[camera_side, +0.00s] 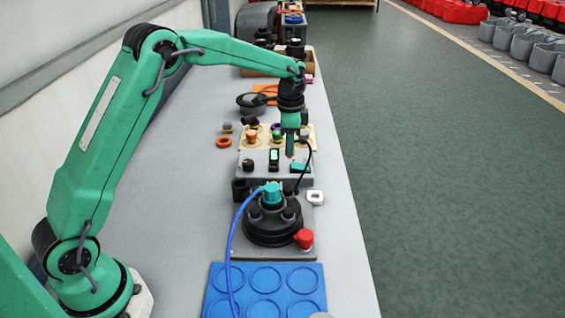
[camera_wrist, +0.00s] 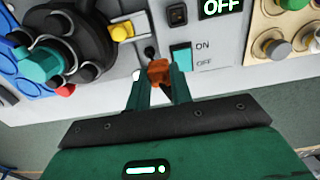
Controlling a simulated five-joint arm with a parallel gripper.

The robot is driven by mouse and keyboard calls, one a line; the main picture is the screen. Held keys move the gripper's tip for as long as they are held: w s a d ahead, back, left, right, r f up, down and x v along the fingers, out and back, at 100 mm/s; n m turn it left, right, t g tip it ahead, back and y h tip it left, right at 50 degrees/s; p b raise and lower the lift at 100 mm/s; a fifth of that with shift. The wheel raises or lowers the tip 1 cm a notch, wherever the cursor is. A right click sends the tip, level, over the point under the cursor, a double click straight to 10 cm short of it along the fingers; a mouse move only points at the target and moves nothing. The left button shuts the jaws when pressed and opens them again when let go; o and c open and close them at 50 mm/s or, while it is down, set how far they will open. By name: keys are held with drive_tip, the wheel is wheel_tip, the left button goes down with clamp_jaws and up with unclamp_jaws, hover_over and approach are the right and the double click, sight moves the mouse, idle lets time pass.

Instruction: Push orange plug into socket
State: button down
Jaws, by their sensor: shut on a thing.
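My gripper (camera_wrist: 158,78) is shut on the orange plug (camera_wrist: 158,71), whose orange body shows between the two green fingertips in the wrist view. In the side view my gripper (camera_side: 290,150) points down over the right part of the grey control panel (camera_side: 262,176). The plug is too small there to make out clearly. In the wrist view a black square fitting (camera_wrist: 177,14) on the panel may be the socket; I cannot tell for sure. A small dark round part (camera_wrist: 150,52) lies just beyond the plug. Whether the plug touches the panel is hidden.
A teal ON/OFF switch (camera_wrist: 181,55) is close beside the fingers, near a display reading OFF (camera_wrist: 222,8). A black round unit with a teal connector (camera_side: 271,193) and red knob (camera_side: 304,238) stands nearer. A black cable (camera_side: 308,160) loops right of the gripper.

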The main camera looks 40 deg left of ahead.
drive_tip(key=a, duration=0.6)
drive_tip(key=shift+s, duration=0.3)
drive_tip(key=shift+f, duration=2.25)
drive_tip(key=shift+f, duration=1)
drive_tip(key=c, duration=0.7)
unclamp_jaws()
drive_tip(key=shift+r, duration=0.1)
drive_tip(key=shift+r, duration=4.2)
